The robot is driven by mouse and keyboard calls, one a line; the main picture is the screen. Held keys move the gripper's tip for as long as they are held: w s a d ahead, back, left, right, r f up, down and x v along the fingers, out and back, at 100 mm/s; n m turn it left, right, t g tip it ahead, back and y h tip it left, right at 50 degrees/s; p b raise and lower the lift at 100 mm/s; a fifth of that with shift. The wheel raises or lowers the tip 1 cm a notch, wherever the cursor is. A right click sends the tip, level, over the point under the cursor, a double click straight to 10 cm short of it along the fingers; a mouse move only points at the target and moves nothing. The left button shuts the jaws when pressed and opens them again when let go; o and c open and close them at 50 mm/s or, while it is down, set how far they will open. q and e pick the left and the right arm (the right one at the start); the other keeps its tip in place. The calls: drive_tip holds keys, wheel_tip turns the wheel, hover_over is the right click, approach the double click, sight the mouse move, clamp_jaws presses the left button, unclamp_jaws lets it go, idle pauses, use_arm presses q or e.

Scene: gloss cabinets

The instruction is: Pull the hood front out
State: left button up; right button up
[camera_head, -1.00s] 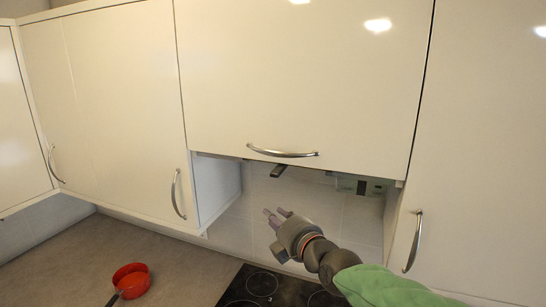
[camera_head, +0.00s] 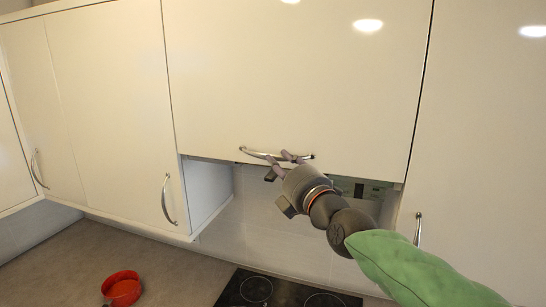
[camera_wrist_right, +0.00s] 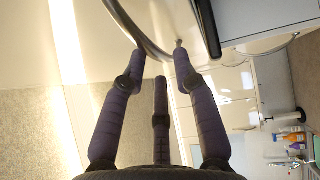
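The hood front (camera_head: 290,80) is a glossy white panel above the hob, and it looks closed and level with the cabinet doors beside it. Its curved metal handle (camera_head: 256,154) runs along the lower edge; the handle also shows in the right wrist view (camera_wrist_right: 138,32). My right gripper (camera_head: 281,160) is at the handle, with its fingertips overlapping the bar in the head view. In the right wrist view its fingers (camera_wrist_right: 160,62) are spread, with the bar near the tips; contact is unclear. My left gripper is out of view.
White cabinets with handles flank the hood, the left one (camera_head: 110,110) and the right one (camera_head: 480,130). A red pan (camera_head: 122,290) sits on the counter beside the black hob (camera_head: 240,290). Bottles (camera_wrist_right: 290,138) show at the right of the wrist view.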

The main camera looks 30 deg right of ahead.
sight(275, 157)
drive_tip(key=shift+w+d+r, duration=0.1)
drive_tip(key=shift+w+r, duration=0.05)
drive_tip(key=shift+w, duration=0.85)
drive_tip(key=shift+w+d+r, duration=0.1)
drive_tip(key=shift+w+r, duration=0.05)
drive_tip(key=shift+w, duration=0.8)
clamp_jaws()
